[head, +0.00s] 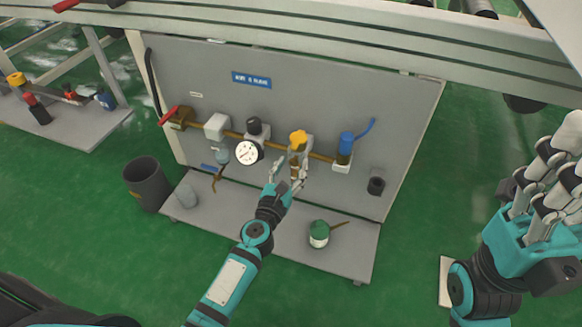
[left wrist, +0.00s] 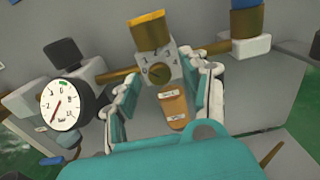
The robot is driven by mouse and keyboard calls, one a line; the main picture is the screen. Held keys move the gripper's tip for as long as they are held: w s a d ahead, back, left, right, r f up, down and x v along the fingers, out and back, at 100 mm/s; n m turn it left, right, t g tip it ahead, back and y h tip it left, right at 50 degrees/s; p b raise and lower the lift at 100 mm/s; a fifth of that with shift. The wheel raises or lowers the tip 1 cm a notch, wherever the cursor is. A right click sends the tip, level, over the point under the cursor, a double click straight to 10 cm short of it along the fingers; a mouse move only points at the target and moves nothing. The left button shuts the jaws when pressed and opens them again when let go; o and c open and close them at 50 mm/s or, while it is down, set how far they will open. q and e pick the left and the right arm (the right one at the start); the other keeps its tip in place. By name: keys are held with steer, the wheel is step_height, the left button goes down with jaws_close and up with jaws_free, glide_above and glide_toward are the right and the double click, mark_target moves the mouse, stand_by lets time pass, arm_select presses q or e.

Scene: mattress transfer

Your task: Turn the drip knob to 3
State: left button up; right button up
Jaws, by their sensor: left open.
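The drip knob (left wrist: 158,73) is a small brass knob on a white block (left wrist: 150,52) with a numbered dial; which number it points to is too blurred to tell. A yellow cap (head: 299,138) tops this block on the grey panel, and an amber labelled cup (left wrist: 174,105) hangs below it. My left gripper (head: 284,180) is open, its fingers on either side of the block and cup in the left wrist view (left wrist: 172,78). Nothing is held between them. My right gripper (head: 545,185) is raised at the right, away from the panel; its finger opening is unclear.
A pressure gauge (head: 248,152) sits left of the knob, a blue-capped part (head: 345,147) right of it. A brass pipe joins them. A red lever (head: 169,114) is farther left. A green can (head: 319,234) with a brush stands on the base shelf; a dark bin (head: 147,184) stands left.

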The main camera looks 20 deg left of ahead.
arm_select(q)
jaws_close()
